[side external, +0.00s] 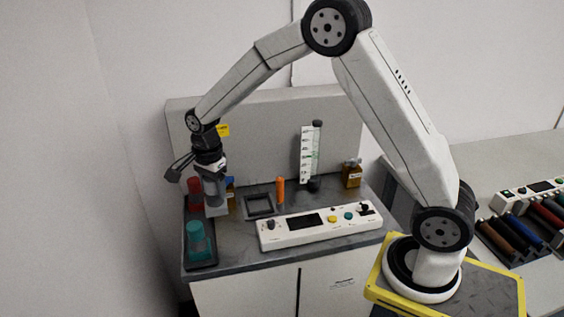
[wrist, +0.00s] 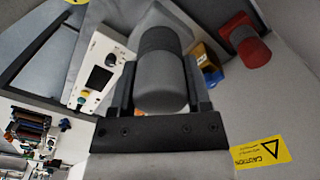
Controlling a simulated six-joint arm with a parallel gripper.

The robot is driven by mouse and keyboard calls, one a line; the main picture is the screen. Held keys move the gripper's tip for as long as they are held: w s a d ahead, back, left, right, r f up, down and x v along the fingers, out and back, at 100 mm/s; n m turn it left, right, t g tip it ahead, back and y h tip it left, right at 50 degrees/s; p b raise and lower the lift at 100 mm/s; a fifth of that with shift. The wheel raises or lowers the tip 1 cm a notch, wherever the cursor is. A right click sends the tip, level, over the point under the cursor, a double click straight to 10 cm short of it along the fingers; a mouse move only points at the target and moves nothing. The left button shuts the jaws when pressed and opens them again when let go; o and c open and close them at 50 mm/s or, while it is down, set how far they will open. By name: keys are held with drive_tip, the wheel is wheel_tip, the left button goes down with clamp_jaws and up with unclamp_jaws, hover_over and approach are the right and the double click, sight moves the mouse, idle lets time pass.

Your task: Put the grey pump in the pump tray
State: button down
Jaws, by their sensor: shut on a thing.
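The grey pump (wrist: 160,82) is clasped between the two fingers of my gripper (wrist: 158,90) in the wrist view. In the side external view my gripper (side external: 212,188) points down at the left of the counter with the grey pump (side external: 217,207) in it. The dark pump tray (side external: 202,265) lies along the counter's left edge. A teal pump (side external: 196,240) stands at its front and a red pump (side external: 194,188) at its back; the red pump also shows in the wrist view (wrist: 250,50). The grey pump appears between them, near the tray's right side; I cannot tell whether it touches the tray.
A small square dark frame (side external: 259,206), an orange cylinder (side external: 280,190) and a white control panel (side external: 320,226) are to the right. An amber bottle (side external: 351,175) and a graduated cylinder (side external: 309,156) stand behind the panel. A back panel (side external: 265,130) closes the rear.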

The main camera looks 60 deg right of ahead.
drive_tip(key=w+f, duration=0.6)
drive_tip(key=w, duration=0.1)
drive_tip(key=shift+w+f, duration=0.4)
drive_tip(key=shift+w+f, duration=0.15)
drive_tip(key=shift+f, duration=0.75)
drive_tip(key=shift+w+f, duration=0.1)
drive_tip(key=shift+f, duration=0.8)
drive_tip(key=shift+f, duration=0.15)
drive_tip(key=shift+c, duration=0.2)
unclamp_jaws()
wheel_tip(320, 180, up, 12)
